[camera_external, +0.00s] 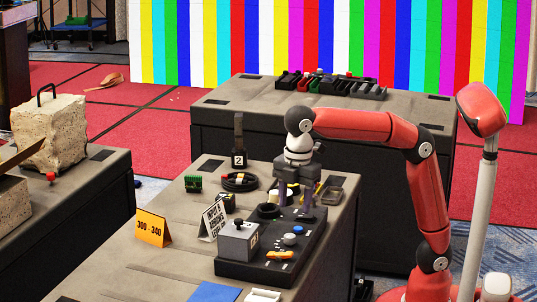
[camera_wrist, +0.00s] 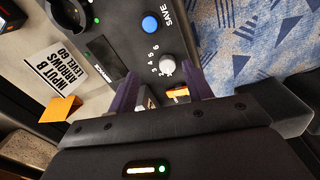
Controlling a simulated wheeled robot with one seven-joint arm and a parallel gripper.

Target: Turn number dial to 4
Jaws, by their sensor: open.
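The number dial is a round pale grey knob (camera_wrist: 167,66) on a black control panel (camera_external: 225,268), with printed numbers, 3, 4, 5 and 6 among them, curving beside it in the wrist view. It also shows in the external view (camera_external: 289,239). I cannot make out which number it points to. My gripper (camera_wrist: 160,68) is open and empty, with its purple fingers on either side of the dial in the wrist view. In the external view my gripper (camera_external: 296,203) points down over the panel, and the fingers look above and behind the dial, apart from it.
A blue button (camera_wrist: 150,24) marked SAVE and an orange switch (camera_wrist: 178,92) sit near the dial. The panel also has a grey box with a joystick (camera_external: 238,240). An input sign (camera_external: 213,219) and an orange card (camera_external: 153,228) stand left of the panel.

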